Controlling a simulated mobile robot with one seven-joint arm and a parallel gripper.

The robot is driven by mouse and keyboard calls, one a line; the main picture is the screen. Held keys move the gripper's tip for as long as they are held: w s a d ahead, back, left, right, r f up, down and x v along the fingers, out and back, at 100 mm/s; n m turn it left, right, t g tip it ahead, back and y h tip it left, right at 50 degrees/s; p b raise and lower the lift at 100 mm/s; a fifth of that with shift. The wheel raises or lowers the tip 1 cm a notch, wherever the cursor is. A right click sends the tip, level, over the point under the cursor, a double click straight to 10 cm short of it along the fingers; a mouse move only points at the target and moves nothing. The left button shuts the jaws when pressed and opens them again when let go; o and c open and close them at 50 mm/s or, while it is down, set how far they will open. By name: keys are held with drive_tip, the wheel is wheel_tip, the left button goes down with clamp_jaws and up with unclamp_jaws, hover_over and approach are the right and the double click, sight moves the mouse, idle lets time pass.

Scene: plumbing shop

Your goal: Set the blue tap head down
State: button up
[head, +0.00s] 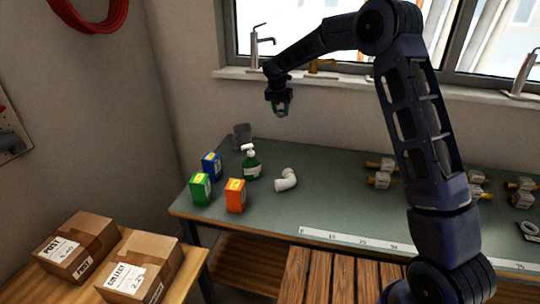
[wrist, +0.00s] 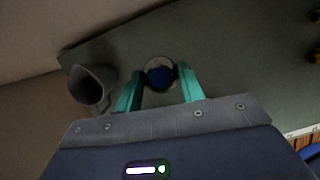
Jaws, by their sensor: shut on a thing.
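My gripper (head: 281,108) is high above the back of the green-grey workbench (head: 330,208), in front of the window sill. The tap head is hard to make out in the head view, at the gripper's tip. It is held clear of the bench top.
Green (head: 201,189), blue (head: 211,166) and orange (head: 236,195) boxes, a green spray bottle (head: 251,163) and a white pipe elbow (head: 286,180) stand on the bench's left. Brass fittings (head: 380,172) lie right. A grey hollow thing (wrist: 90,88) is beside the fingers. The bench middle is clear.

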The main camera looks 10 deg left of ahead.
drive_tip(key=n, duration=0.2)
hover_over(270, 153)
drive_tip(key=s, duration=0.1)
drive_tip(key=shift+y, duration=0.3)
wheel_tip(270, 153, down, 20)
drive_tip(key=shift+r, duration=0.25)
drive_tip(key=o, duration=1)
drive_tip(key=shift+f, duration=0.1)
